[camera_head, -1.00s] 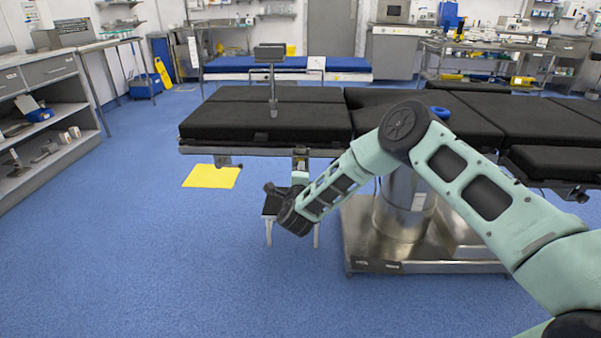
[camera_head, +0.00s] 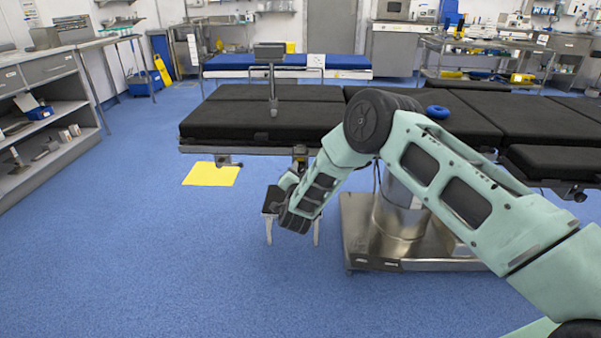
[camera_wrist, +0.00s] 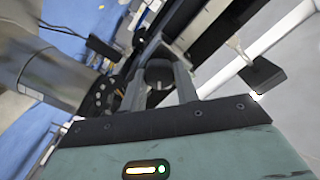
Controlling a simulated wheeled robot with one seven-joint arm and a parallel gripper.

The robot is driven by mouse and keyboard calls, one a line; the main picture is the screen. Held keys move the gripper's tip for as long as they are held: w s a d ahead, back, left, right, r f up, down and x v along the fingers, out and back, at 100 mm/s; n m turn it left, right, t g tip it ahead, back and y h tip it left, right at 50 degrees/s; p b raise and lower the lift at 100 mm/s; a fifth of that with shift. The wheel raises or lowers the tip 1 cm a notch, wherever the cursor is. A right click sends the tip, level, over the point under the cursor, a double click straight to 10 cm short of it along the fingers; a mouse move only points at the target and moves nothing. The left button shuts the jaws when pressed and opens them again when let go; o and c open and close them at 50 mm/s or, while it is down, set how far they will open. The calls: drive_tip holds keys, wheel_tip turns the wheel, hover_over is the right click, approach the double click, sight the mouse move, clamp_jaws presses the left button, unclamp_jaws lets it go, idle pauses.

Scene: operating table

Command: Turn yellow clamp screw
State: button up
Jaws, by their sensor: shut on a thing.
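In the wrist view my gripper (camera_wrist: 160,85) has its two dark fingers on either side of a dark, rounded knob. I take this knob to be the clamp screw (camera_wrist: 158,71); it looks nearly black here, and no clear yellow shows on it. The gripper is shut on it. In the head view the clamp (camera_head: 300,152) sits on the side rail of the black operating table (camera_head: 235,120). My wrist hides its lower part, the screw and my fingertips.
A small stool with white legs (camera_head: 316,232) stands behind my wrist. The table's metal base (camera_head: 425,264) is right of it. A yellow sheet (camera_head: 211,174) lies on the floor. Shelves (camera_head: 45,130) stand at the left. The blue floor in front is open.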

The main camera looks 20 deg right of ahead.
drive_tip(key=n, duration=0.5)
drive_tip(key=shift+a+n, duration=0.25)
drive_tip(key=shift+n, duration=0.05)
drive_tip(key=n, duration=0.4)
drive_tip(key=shift+n, duration=0.3)
drive_tip(key=o, duration=1)
drive_tip(key=shift+c, duration=0.2)
drive_tip(key=shift+s, duration=0.1)
drive_tip(key=p+v, duration=0.1)
drive_tip(key=v, duration=1.6)
drive_tip(key=shift+s, duration=0.1)
